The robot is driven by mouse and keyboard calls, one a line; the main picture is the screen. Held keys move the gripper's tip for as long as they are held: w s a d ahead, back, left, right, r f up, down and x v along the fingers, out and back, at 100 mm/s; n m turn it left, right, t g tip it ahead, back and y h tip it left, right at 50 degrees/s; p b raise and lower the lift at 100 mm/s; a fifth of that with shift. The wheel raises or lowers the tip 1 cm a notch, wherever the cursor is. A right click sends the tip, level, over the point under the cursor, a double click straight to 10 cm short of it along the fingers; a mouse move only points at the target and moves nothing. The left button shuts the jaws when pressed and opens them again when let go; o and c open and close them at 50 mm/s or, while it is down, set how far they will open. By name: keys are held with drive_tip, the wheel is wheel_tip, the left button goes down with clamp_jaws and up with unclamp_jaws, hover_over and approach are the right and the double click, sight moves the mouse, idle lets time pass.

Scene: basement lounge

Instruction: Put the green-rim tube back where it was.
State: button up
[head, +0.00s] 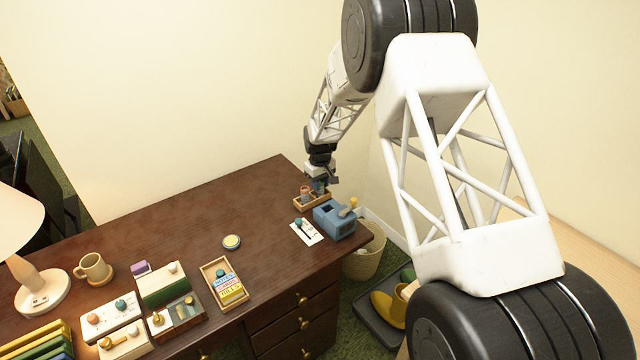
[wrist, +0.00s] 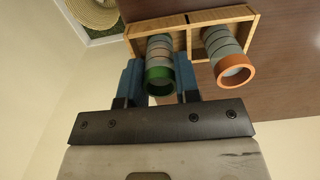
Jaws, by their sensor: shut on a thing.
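The green-rim tube (wrist: 160,68), a grey ribbed tube with a green ring at its top, is between my gripper's (wrist: 158,85) two blue fingers in the wrist view. My gripper is shut on it near the rim. A wooden rack (head: 322,203) with two compartments stands at the desk's far right corner; its rim also shows in the wrist view (wrist: 222,15). The tube's lower end is at the left compartment in the wrist view; I cannot tell how deep it sits. An orange-rim tube (wrist: 228,60) stands in the other compartment, also seen in the head view (head: 304,191).
A blue device (head: 335,220) and a white card (head: 306,232) lie close in front of the rack. A round tin (head: 231,242) is further left. A wicker basket (head: 365,255) stands below the desk's right edge. The far middle of the desk is clear.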

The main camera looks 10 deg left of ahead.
drive_tip(key=shift+f, duration=0.15)
drive_tip(key=o, duration=1)
drive_tip(key=shift+c, duration=0.2)
drive_tip(key=shift+r, duration=0.2)
wheel_tip(320, 180, up, 12)
idle(0.3)
drive_tip(key=shift+d, duration=0.1)
idle(0.4)
